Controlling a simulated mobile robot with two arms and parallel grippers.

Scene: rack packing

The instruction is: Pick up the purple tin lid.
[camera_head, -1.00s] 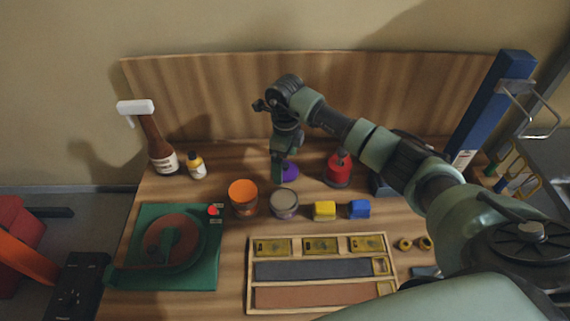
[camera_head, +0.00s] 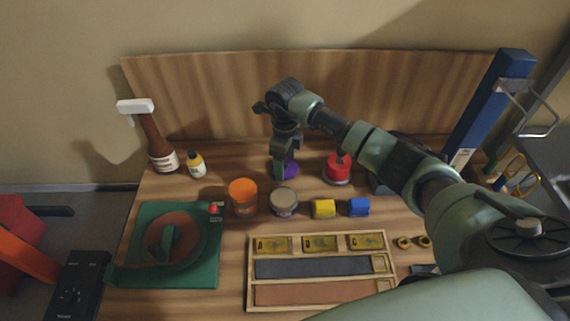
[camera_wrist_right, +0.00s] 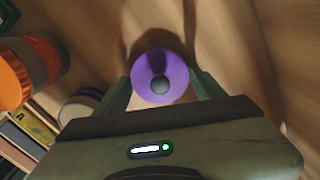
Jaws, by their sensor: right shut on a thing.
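The purple tin lid (camera_head: 292,170) is on the wooden bench behind the grey tin, partly hidden by my right gripper (camera_head: 281,172). In the right wrist view the purple tin lid (camera_wrist_right: 151,69) is round with a dark grey knob in its middle. The fingers of my right gripper (camera_wrist_right: 158,88) are on either side of it and are shut on it. I cannot tell whether the lid is clear of the bench. My left gripper is not in view; only a dark green arm-like shape shows over the round pad at the left.
An orange tin (camera_head: 243,197) and a grey tin (camera_head: 284,202) stand in front of the lid. A red tin (camera_head: 337,169) stands to the right. Yellow (camera_head: 323,208) and blue (camera_head: 359,207) blocks sit nearer. A wooden tray (camera_head: 250,285) lies in front. A spray bottle (camera_head: 160,150) stands back left.

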